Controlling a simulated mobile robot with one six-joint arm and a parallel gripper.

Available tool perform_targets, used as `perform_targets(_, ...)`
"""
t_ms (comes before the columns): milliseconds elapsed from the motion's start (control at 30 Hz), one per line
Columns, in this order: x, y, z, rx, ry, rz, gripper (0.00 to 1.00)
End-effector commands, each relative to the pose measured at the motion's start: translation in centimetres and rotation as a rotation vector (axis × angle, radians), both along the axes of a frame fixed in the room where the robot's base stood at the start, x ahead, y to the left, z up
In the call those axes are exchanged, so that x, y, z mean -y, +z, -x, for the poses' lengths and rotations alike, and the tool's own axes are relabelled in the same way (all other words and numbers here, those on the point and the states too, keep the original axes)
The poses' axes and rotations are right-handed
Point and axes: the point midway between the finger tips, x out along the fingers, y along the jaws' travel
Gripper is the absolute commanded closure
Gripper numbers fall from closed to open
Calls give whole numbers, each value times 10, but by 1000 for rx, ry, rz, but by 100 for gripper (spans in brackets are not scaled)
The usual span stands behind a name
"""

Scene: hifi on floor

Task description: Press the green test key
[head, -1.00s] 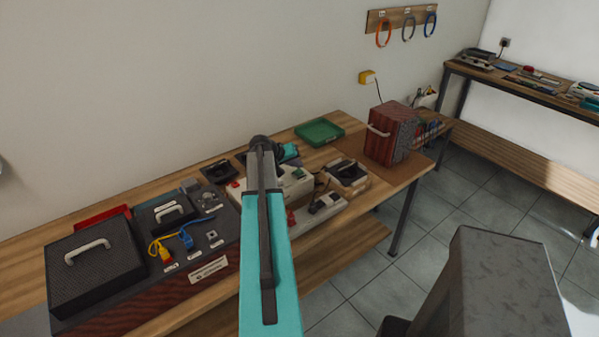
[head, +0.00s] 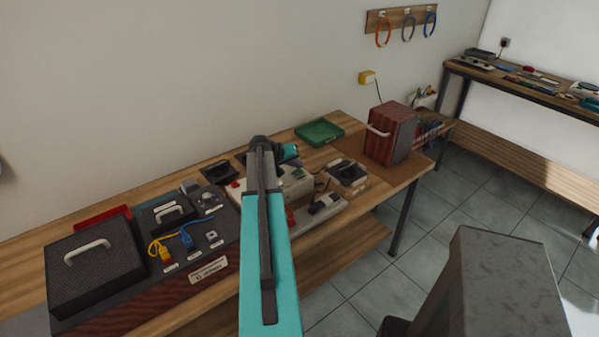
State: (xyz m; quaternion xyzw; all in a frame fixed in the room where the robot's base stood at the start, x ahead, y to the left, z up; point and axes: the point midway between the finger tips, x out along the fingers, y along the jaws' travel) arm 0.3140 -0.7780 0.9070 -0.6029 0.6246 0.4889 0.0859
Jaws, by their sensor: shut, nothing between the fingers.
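A beige test unit (head: 299,186) stands on the wooden bench, partly behind my arm. A small green spot (head: 298,173) shows on its top; it may be the green test key, but it is too small to be sure. A red button (head: 235,184) shows at the unit's left side. My arm reaches over the bench from the bottom of the view, and its teal wrist shows just behind the unit. My gripper's fingers are hidden behind the arm, so I cannot see whether they touch anything.
A dark panel with a black handled case (head: 95,270) and blue and yellow plugs lies on the left. A black-topped box (head: 347,174), a green tray (head: 320,132) and a red-brown handled case (head: 390,135) stand to the right.

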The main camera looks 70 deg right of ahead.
Motion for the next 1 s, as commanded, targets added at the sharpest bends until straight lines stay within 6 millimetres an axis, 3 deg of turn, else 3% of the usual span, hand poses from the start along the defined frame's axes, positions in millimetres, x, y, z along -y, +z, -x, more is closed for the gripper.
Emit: perform_targets(1000, 0, -9, -2, 0, 0, 0, 100)
